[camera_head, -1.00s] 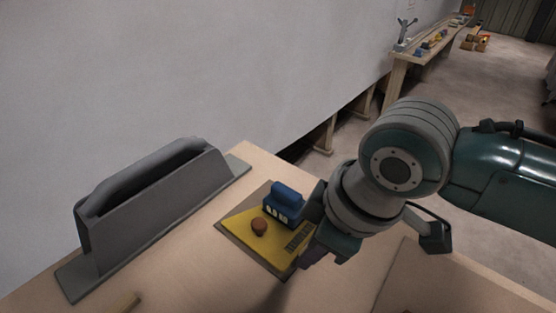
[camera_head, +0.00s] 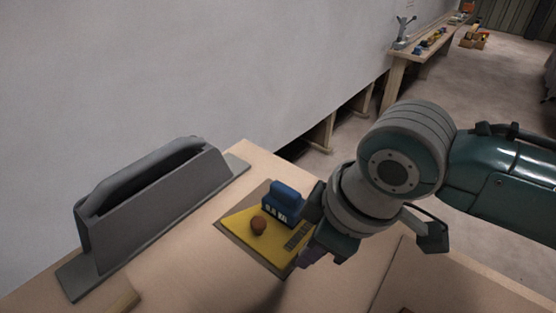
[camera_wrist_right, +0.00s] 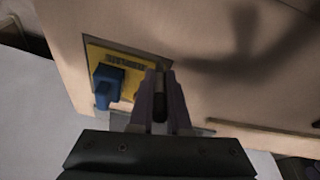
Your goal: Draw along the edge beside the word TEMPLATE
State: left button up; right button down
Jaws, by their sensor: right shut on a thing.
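A yellow template (camera_head: 244,226) lies flat on a darker sheet (camera_head: 256,258) on the bench. It carries a blue block (camera_head: 286,200), a brown knob (camera_head: 258,225) and a strip of dark lettering (camera_head: 298,236), too small to read for sure. The template also shows in the right wrist view (camera_wrist_right: 104,54). My right gripper (camera_head: 316,257) is at the template's right side, beside the lettering. Its purple fingers are shut on a dark, pen-like tool (camera_wrist_right: 160,101). I cannot tell whether its tip touches the sheet. My left gripper is not in view.
A long grey holder (camera_head: 150,215) stands on the bench to the left, near the wall. Another table (camera_head: 420,50) with small items stands far off at the back right. Bare bench lies in front.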

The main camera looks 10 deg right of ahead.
jog(key=shift+f, duration=0.35)
dwell(0.4)
dwell(0.9)
jog(key=shift+w+d, duration=0.1)
jog(key=shift+d, duration=0.05)
jog(key=shift+w+d, duration=0.1)
jog(key=shift+d, duration=0.05)
jog(key=shift+w+d, duration=0.3)
jog(key=shift+d, duration=0.05)
jog(key=shift+w+d, duration=0.45)
jog(key=shift+d, duration=0.05)
jog(key=shift+d, duration=0.1)
jog(key=shift+w+d, duration=0.45)
jog(key=shift+d, duration=0.1)
